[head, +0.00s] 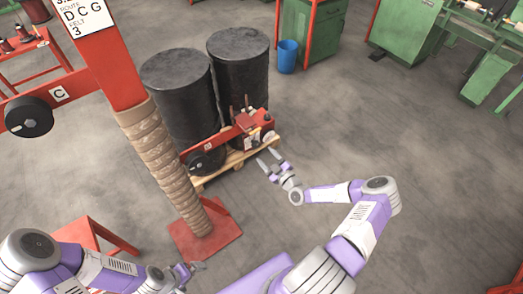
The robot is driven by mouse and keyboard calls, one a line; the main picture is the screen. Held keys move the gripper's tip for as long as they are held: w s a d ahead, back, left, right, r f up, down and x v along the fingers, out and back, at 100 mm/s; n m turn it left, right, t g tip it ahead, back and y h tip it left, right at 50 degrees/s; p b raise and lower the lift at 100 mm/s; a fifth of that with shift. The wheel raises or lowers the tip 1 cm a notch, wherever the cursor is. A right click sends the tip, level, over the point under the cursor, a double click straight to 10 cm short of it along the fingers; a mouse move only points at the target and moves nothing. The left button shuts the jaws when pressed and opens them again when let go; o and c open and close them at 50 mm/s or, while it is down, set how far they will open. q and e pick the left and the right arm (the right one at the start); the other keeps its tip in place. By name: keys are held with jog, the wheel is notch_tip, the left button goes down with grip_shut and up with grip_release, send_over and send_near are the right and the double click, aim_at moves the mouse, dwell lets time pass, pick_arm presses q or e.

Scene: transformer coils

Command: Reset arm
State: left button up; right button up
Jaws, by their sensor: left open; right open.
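My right gripper (266,166) is open and empty. It is in the middle of the head view, near the front right edge of a wooden pallet (233,160). My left gripper (192,267) is low in the head view, just below the red base plate of a post (205,232). Its fingers are small in the picture, and I see nothing held in them. My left arm comes in from the lower left and my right arm from the lower right.
Two black drums (178,92) and red machinery (252,122) stand on the pallet. A rope-wrapped red post (160,160) rises left of centre. A red stand (82,232) is at lower left. A blue bin (288,57) and green cabinet (325,30) stand behind. Floor at right is clear.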

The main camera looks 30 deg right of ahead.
jog(key=shift+s, duration=0.65)
